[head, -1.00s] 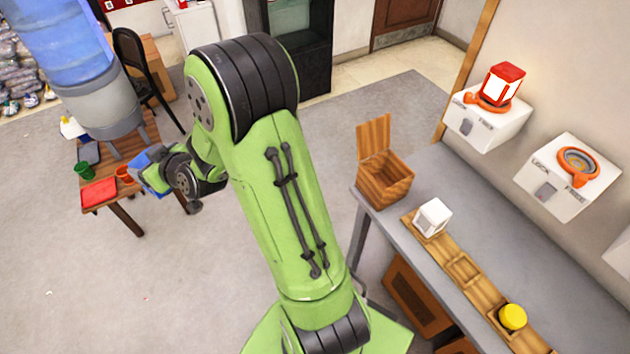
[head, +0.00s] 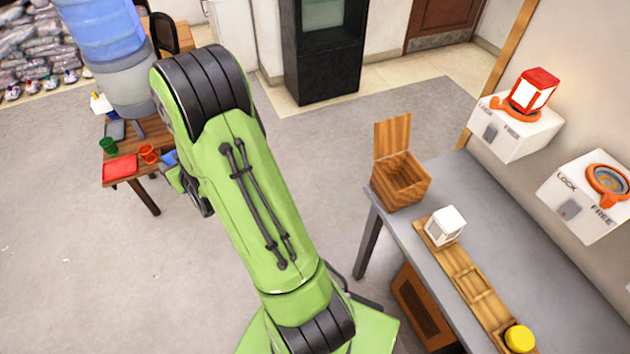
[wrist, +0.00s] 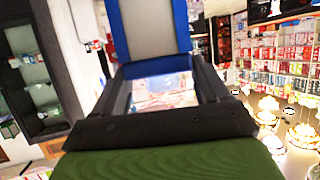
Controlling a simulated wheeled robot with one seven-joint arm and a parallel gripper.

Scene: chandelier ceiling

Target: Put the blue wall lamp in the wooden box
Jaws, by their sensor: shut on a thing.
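The blue wall lamp (wrist: 153,28) has a blue frame and a pale white panel and fills the top middle of the wrist view. My gripper (wrist: 158,72) is shut on it. In the head view only a small blue patch of the lamp (head: 169,158) shows beside my green arm, and my fingers are hidden there. The lamp is held in the air near the small wooden table, well left of the wooden box. The wooden box (head: 398,187) stands at the far left end of the grey workbench with its lid upright and open.
The grey workbench (head: 520,240) carries a wooden rack (head: 466,284) with a white lamp (head: 445,226) and a yellow one (head: 519,338). A red lamp (head: 533,90) sits in a wall mount. The small wooden table (head: 150,136) is at left. Floor between is clear.

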